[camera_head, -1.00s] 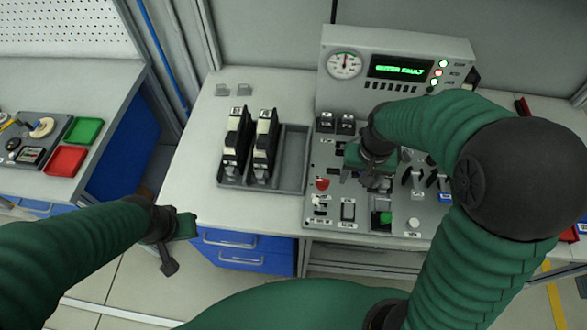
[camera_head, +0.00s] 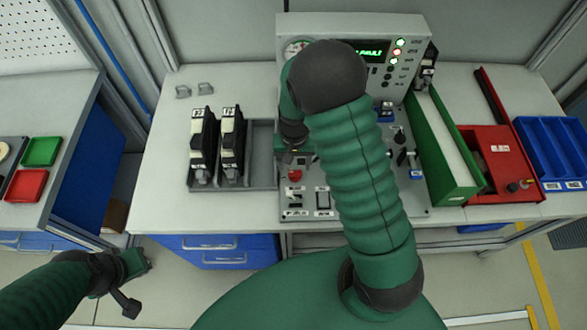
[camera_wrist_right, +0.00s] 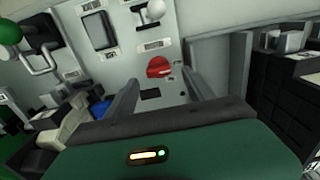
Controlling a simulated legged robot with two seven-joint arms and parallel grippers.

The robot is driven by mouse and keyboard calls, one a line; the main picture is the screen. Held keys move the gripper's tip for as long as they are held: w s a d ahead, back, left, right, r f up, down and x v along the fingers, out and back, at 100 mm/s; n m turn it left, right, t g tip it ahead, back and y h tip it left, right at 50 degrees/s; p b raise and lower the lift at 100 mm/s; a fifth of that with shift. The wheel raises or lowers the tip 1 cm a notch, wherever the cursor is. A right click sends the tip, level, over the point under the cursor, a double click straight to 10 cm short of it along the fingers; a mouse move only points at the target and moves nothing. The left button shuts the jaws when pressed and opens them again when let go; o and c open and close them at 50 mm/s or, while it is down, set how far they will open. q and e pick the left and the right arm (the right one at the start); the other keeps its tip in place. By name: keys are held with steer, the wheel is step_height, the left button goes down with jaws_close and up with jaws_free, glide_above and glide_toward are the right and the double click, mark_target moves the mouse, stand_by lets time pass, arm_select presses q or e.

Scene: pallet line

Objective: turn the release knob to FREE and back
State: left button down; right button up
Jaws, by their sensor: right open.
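The red knob (camera_wrist_right: 160,67) is on the grey panel in the right wrist view, beyond and between my two fingers. It also shows in the head view (camera_head: 295,175), just below my right gripper (camera_head: 297,158). In the right wrist view my right gripper (camera_wrist_right: 163,92) is open, its fingers apart with nothing between them. No contact with the knob shows. My right arm hides much of the control panel (camera_head: 300,202) in the head view.
A grey tray (camera_head: 262,150) with two black-and-white units (camera_head: 203,145) stands left of the panel. A console (camera_head: 345,25) with a partly hidden green display stands behind. Green (camera_head: 440,150), red (camera_head: 500,185) and blue (camera_head: 555,150) bins stand to the right.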

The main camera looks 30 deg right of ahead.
mark_target(295, 171)
steer(key=f, duration=0.4)
steer(key=shift+s+d+f, duration=0.1)
steer(key=shift+d+f, duration=0.1)
steer(key=shift+d, duration=0.05)
steer(key=shift+a, duration=0.15)
steer(key=shift+a, duration=0.1)
steer(key=c, duration=0.3)
jaws_close()
